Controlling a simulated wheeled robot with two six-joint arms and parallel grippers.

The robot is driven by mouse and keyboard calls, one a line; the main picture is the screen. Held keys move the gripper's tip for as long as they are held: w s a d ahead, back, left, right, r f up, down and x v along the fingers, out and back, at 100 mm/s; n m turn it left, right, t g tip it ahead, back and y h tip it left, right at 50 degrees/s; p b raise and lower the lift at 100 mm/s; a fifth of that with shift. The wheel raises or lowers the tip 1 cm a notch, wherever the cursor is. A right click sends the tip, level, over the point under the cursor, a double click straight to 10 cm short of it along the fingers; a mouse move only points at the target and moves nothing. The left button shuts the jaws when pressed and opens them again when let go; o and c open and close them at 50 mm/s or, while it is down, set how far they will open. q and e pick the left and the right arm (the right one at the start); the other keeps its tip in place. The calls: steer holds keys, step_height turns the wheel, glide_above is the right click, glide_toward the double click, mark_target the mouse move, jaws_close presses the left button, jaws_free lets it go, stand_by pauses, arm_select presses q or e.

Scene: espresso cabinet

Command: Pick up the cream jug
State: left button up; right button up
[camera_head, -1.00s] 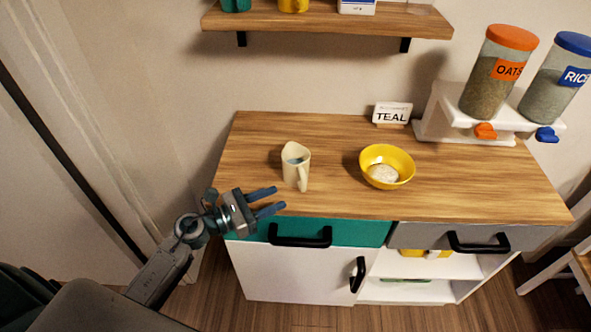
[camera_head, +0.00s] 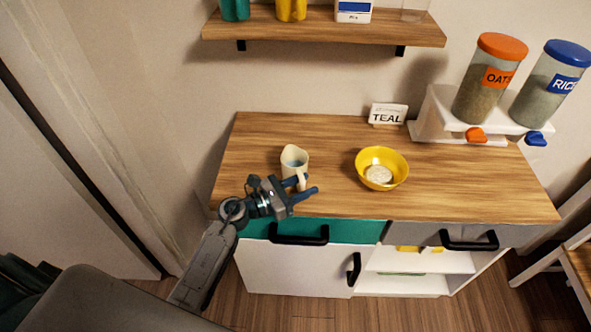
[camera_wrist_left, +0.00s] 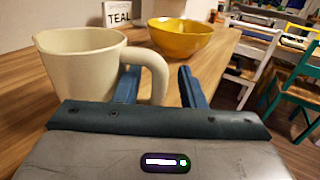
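The cream jug (camera_head: 293,160) stands upright on the left part of the wooden counter (camera_head: 440,190), its handle facing the front. It also shows large at the left of the left wrist view (camera_wrist_left: 75,65). My left gripper (camera_head: 312,183) is at the counter's front edge by the jug's handle side, with its two blue fingers apart. In the left wrist view the handle shows between the open fingers (camera_wrist_left: 158,72), with the left finger overlapping the handle's loop. I cannot tell whether a finger touches it. My right gripper is in neither view.
A yellow bowl (camera_head: 397,165) with pale contents stands right of the jug. A TEAL sign (camera_head: 388,114) and a white dispenser stand (camera_head: 432,117) are behind. A shelf (camera_head: 320,27) hangs above. Drawer handles (camera_head: 300,235) stick out below the counter. The counter between jug and bowl is clear.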

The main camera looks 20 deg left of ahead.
arm_select(q)
jaws_close()
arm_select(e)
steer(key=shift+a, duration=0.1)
arm_select(q)
steer(key=shift+r, duration=0.2)
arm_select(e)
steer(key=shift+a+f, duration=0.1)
